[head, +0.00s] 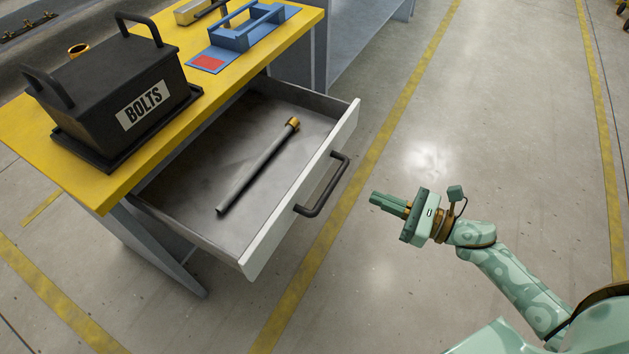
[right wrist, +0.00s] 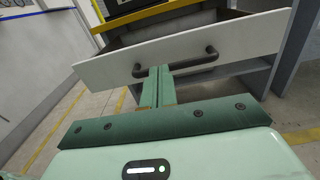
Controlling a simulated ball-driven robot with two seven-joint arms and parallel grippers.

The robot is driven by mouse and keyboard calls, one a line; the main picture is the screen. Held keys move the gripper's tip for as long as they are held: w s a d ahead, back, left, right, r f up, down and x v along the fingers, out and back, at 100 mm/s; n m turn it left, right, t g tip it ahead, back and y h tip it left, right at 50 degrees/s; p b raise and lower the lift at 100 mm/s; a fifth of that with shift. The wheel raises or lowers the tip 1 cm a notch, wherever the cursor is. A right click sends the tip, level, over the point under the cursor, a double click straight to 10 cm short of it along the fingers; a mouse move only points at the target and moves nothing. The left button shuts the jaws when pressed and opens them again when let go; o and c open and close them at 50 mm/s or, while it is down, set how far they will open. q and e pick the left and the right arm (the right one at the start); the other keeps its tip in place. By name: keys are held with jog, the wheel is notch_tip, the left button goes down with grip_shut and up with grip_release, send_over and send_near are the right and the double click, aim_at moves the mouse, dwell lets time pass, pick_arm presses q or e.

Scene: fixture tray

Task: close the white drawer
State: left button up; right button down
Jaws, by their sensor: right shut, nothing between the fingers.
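The white drawer (head: 298,200) is pulled out from under the yellow-topped workbench in the head view. A black bar handle (head: 323,185) is fixed across its front. A grey rod with a brass-coloured end (head: 258,165) lies inside the drawer. My right gripper (head: 373,198) is shut and empty, to the right of the handle with a gap between, its fingers pointing toward the drawer front. In the right wrist view the drawer front (right wrist: 235,42) is ahead, and the shut fingers (right wrist: 158,72) overlap the lower edge of the handle (right wrist: 190,66) in the picture. My left gripper is not in view.
On the yellow bench top (head: 112,190) stand a black box labelled BOLTS (head: 95,75) and a blue fixture (head: 235,45) with a red patch. A grey bench leg (head: 165,255) stands below the drawer. The floor right of the drawer is clear, with yellow lines.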

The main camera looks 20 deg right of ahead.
jog(key=b, duration=0.1)
send_near(311, 170)
jog(key=b+x, duration=0.1)
jog(key=x, duration=0.5)
jog(key=shift+w+a, duration=0.1)
jog(key=shift+w, duration=0.15)
jog(key=shift+w+a, duration=0.1)
jog(key=shift+w, duration=0.05)
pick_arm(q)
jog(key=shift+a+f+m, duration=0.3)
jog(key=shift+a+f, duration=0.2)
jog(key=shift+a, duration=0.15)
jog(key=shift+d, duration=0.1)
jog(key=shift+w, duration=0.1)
